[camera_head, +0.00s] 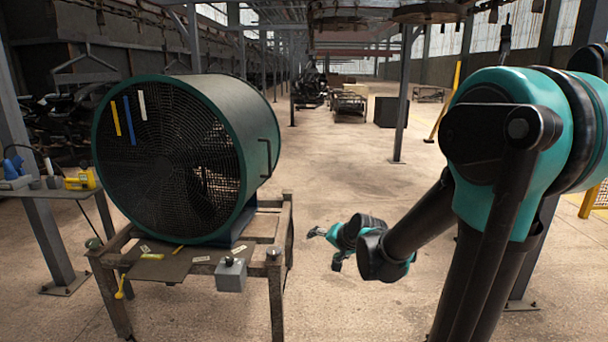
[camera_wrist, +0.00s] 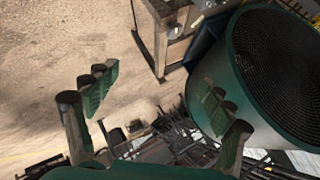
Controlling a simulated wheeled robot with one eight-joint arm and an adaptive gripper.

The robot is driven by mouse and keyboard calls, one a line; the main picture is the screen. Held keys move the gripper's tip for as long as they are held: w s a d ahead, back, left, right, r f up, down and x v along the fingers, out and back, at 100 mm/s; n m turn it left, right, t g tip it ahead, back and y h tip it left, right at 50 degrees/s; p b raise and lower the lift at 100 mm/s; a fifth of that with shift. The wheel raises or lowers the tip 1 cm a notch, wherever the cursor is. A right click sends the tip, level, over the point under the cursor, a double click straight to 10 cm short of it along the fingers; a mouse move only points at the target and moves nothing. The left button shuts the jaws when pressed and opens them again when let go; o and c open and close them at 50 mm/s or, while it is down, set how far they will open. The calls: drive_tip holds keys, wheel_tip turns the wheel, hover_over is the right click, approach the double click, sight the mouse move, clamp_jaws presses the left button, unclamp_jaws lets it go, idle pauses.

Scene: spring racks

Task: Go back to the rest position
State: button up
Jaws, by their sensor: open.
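My gripper (camera_head: 326,247) hangs at the end of my teal and black arm in the head view, to the right of the wooden stand and out over the floor. In the wrist view my gripper (camera_wrist: 157,84) has its two fingers wide apart with nothing between them. The large green drum fan (camera_head: 262,130) sits on the stand, apart from my gripper. The fan also shows in the wrist view (camera_wrist: 215,68), at the right and tilted by the camera's angle.
The wooden stand (camera_head: 276,290) carries a grey box (camera_head: 231,275) and small labels. A side table (camera_head: 45,192) with tools is at the far left. A metal post (camera_head: 402,100) stands behind my arm. The floor between stand and arm is clear.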

drive_tip(key=s+d+f+n+g+h, duration=0.1)
drive_tip(key=s+d+f, duration=0.2)
drive_tip(key=s, duration=0.4)
drive_tip(key=s+d+f+n+g+h, duration=0.2)
drive_tip(key=s+d+f, duration=0.1)
drive_tip(key=s+d, duration=0.2)
drive_tip(key=s+d+f+n+g+h, duration=0.1)
drive_tip(key=s+d, duration=0.3)
drive_tip(key=s, duration=0.5)
drive_tip(key=shift+s+d+f+n+g+h, duration=0.3)
drive_tip(key=shift+s+d+f+n+g, duration=0.1)
drive_tip(key=shift+f, duration=0.5)
drive_tip(key=shift+w+a, duration=0.1)
drive_tip(key=shift+c, duration=0.5)
